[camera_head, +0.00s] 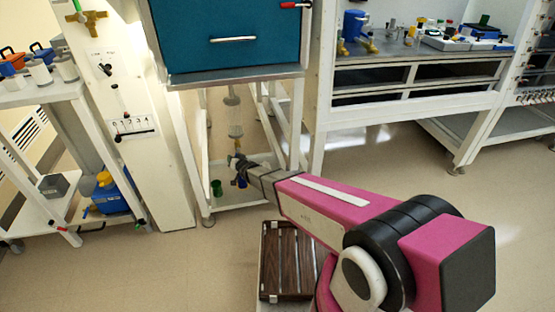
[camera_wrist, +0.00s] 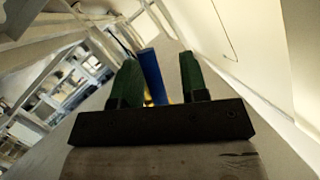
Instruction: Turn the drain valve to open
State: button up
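The drain valve's blue handle (camera_wrist: 151,75) stands up between my gripper's two green fingers in the wrist view, with a bit of brass (camera_wrist: 148,98) at its base. My gripper (camera_wrist: 158,78) is open around it. The handle is close to the left finger, and I cannot tell if they touch. A clear gap shows to the right finger. In the head view my gripper (camera_head: 237,161) is below the teal glovebox (camera_head: 228,60), at the lower end of a clear vertical drain tube (camera_head: 235,118). A small blue part (camera_head: 241,181) shows just under the gripper; the valve body is mostly hidden.
White frame legs (camera_head: 297,120) stand close around the drain. A brown slatted case (camera_head: 287,258) lies beneath my arm. A cart (camera_head: 65,150) is at left and a bench (camera_head: 410,70) at right.

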jog(key=shift+s+a+r+m+y, duration=0.1)
jog(key=shift+a+r+m+y, duration=0.1)
jog(key=shift+a+m+y, duration=0.25)
jog(key=shift+a+r+m+y, duration=0.15)
jog(key=shift+a+r+m, duration=0.1)
jog(key=shift+m, duration=0.4)
notch_tip(320, 180, up, 5)
jog(key=a+m+t+y, duration=0.2)
jog(key=m+t, duration=0.2)
jog(key=m, duration=0.5)
jog(key=v, duration=1.1)
jog(key=w+d+r+n+g+h, duration=0.25)
jog(key=d+h, duration=0.45)
jog(key=d, duration=0.6)
jog(key=s+d+r+n+g+h, duration=0.1)
jog(key=s+d+g+h, duration=0.1)
jog(key=d, duration=0.5)
jog(key=s+d+r+n+g+h, duration=0.1)
jog(key=d+g, duration=0.3)
jog(key=d, duration=0.4)
jog(key=shift+s+r+n+g+h, duration=0.4)
jog(key=shift+s+r+n, duration=0.3)
jog(key=shift+s, duration=0.1)
